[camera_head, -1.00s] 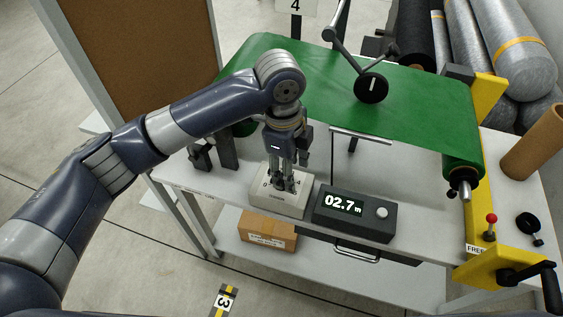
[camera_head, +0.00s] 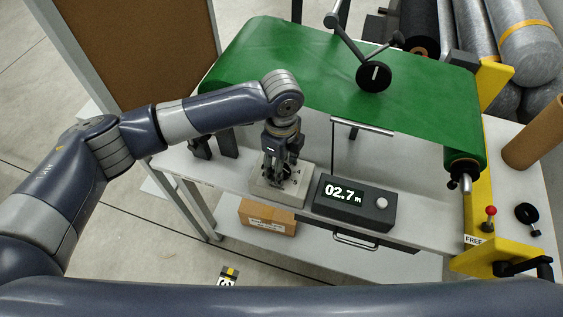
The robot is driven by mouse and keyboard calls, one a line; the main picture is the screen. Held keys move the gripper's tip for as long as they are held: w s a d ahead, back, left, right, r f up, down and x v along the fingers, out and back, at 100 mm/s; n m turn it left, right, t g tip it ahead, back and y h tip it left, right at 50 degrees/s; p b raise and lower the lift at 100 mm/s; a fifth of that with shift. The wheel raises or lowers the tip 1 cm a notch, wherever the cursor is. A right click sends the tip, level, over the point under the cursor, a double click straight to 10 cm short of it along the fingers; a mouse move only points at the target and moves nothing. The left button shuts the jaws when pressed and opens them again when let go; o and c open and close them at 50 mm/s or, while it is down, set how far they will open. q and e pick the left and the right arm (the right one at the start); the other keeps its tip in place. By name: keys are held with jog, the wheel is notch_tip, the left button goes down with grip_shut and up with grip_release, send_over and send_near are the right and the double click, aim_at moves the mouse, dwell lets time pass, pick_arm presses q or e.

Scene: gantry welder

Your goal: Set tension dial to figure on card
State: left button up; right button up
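The tension dial's pale box (camera_head: 263,190) stands on the grey bench, left of the black meter. Numerals, including a 4, show on its top face beside the fingers. My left gripper (camera_head: 284,182) points down over this box with its dark fingers at the dial. The fingers hide most of the knob and its pointer, so I cannot read the setting or tell if they grip it. No card with a figure is in view now. My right gripper is out of view.
The black meter (camera_head: 355,200) reads 02.7 m. A cardboard box (camera_head: 267,216) sits on the lower shelf. The green belt (camera_head: 300,75) with a black dial and crank lies behind. A yellow frame (camera_head: 480,225) with a red-knobbed lever is at right.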

pick_arm(q)
jog(key=shift+f, duration=0.15)
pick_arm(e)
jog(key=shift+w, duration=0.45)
pick_arm(q)
jog(key=c, duration=1.1)
jog(key=shift+o, duration=0.2)
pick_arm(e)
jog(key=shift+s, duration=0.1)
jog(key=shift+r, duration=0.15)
pick_arm(q)
jog(key=shift+n+p, duration=0.3)
jog(key=shift+p, duration=0.3)
jog(key=n+p, duration=0.1)
jog(key=p, duration=0.1)
jog(key=n+p, duration=0.4)
jog(key=shift+s+r+p, duration=0.1)
jog(key=shift+r+p, duration=0.15)
jog(key=shift+p, duration=0.05)
jog(key=shift+f+n+p, duration=0.15)
jog(key=shift+n+p, duration=1.25)
jog(key=shift+n, duration=0.2)
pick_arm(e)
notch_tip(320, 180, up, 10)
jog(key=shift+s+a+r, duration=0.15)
